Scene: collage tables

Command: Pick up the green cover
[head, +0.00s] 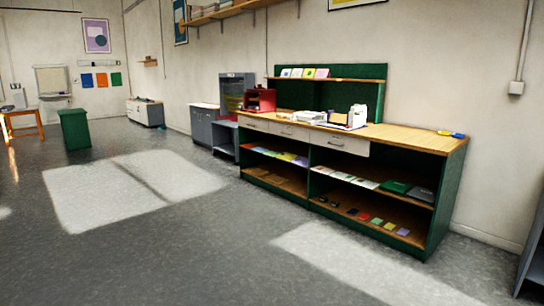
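A flat dark green piece (396,187), which looks like the green cover, lies on the middle shelf of the long green cabinet, toward its right end. A dark grey flat piece (421,194) lies just right of it. Neither of my grippers is in view.
The long cabinet (460,165) has a wooden top with a red box (261,100), white items and small coloured pieces. A green bin (75,131) stands at the far left. Grey shelving (533,262) cuts in at the right edge. The floor before the cabinet is clear.

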